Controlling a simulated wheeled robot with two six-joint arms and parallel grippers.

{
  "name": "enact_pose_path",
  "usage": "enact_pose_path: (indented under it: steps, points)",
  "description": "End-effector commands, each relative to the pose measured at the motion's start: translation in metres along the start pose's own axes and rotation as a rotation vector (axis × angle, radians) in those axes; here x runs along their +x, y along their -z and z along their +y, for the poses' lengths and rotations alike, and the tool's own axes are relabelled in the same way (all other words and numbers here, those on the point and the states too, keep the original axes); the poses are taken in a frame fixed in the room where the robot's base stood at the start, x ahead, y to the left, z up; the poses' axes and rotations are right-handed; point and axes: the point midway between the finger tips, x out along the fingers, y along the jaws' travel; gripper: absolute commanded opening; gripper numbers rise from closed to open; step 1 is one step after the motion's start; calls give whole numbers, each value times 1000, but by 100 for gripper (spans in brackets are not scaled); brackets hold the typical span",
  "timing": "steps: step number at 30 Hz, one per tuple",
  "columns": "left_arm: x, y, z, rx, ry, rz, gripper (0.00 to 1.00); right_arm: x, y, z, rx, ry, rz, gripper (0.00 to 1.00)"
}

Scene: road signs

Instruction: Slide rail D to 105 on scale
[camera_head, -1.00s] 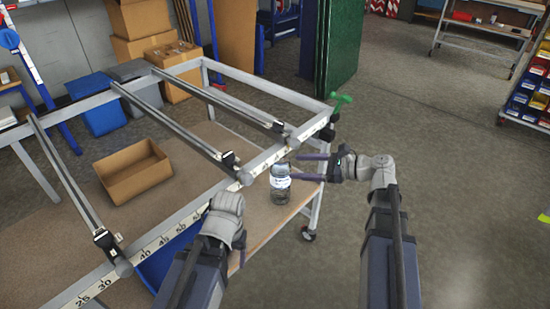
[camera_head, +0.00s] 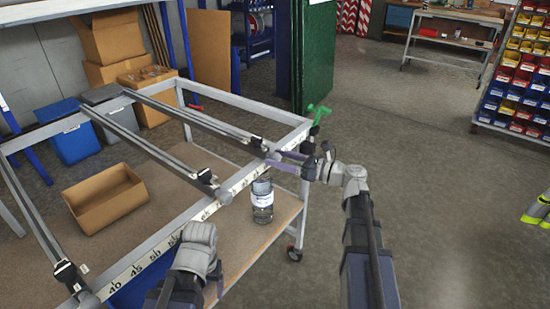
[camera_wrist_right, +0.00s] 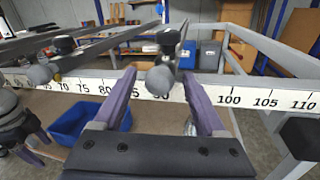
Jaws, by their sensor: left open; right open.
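The rightmost rail (camera_head: 200,120) crosses the frame and ends at the front scale bar (camera_head: 236,186); no letter is legible on it. In the right wrist view its rounded end knob (camera_wrist_right: 160,80) sits between the fingers of my open right gripper (camera_wrist_right: 165,85), covering the scale between 80 and 100. The 105 mark (camera_wrist_right: 265,101) shows to the right of the gripper. In the head view my right gripper (camera_head: 288,162) reaches the rail's front end from the right. My left gripper (camera_wrist_right: 36,140) is open, partly visible at the left edge, low before the bar.
Two more rails (camera_head: 140,140) (camera_head: 32,220) lie further left. A green clamp (camera_head: 318,114) stands at the frame's right corner.

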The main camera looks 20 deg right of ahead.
Motion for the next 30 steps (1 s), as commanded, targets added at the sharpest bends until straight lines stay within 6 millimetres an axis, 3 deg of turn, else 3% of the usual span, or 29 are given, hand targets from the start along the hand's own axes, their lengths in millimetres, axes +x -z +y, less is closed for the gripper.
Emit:
enact_pose_path:
  steps: [4, 14, 30]
  points:
    - [0, 0, 0, 0, 0, 0, 77, 11, 0, 0, 0, 0, 0, 74]
    - [0, 0, 0, 0, 0, 0, 77, 14, 0, 0, -1, 1, 0, 74]
    - [0, 0, 0, 0, 0, 0, 77, 14, 0, 1, 0, -2, 1, 13]
